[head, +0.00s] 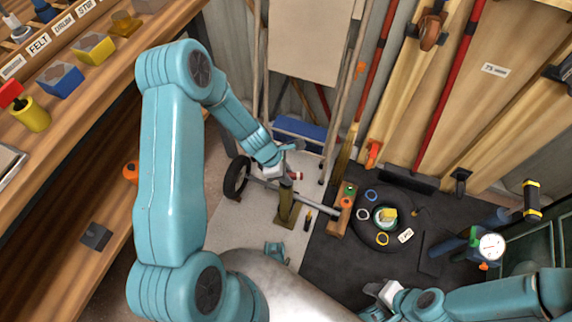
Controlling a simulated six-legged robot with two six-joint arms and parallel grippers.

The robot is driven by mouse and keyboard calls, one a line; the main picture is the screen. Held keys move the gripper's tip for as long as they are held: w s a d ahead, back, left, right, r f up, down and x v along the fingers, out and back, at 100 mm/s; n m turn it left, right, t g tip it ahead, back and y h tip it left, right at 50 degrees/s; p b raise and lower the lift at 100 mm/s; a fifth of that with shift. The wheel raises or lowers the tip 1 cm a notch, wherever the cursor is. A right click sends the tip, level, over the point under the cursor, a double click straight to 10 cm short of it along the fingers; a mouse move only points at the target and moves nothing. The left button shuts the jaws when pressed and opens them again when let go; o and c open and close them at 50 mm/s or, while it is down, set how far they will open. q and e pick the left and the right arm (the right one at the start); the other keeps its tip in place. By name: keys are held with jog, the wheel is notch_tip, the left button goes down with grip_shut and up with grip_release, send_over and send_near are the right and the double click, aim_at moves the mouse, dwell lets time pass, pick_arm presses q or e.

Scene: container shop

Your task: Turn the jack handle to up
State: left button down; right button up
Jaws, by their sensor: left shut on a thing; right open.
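An olive-green jack (286,204) stands upright on the pale floor, below a grey bar that runs from a black wheel (237,178) to a wooden block. A small red-ended piece, apparently the jack handle (296,176), shows at the jack's top. My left gripper (283,170) reaches down from the upper left and is shut on this handle; its fingers partly hide the handle, so its exact angle is hard to tell. My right gripper (380,293) is open and empty, low over the dark mat, well apart from the jack.
A wooden block (342,212) stands right of the jack. A dial gauge (491,246) is at right. Shelves (90,180) line the left; boards lean behind.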

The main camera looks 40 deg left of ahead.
pick_arm(q)
jog(key=m+p, duration=0.1)
jog(key=p, duration=0.1)
jog(key=m+p, duration=0.1)
jog(key=p, duration=0.2)
jog(key=shift+r+m+g+h, duration=0.3)
jog(key=shift+m+g+h, duration=0.1)
jog(key=shift+w+f+m+g+p, duration=0.1)
jog(key=shift+f+m+g+p, duration=0.2)
jog(key=shift+m+p, duration=0.6)
jog(key=c, duration=1)
grip_release()
jog(key=shift+c, duration=0.2)
jog(key=p+v, duration=1.2)
jog(key=p, duration=0.6)
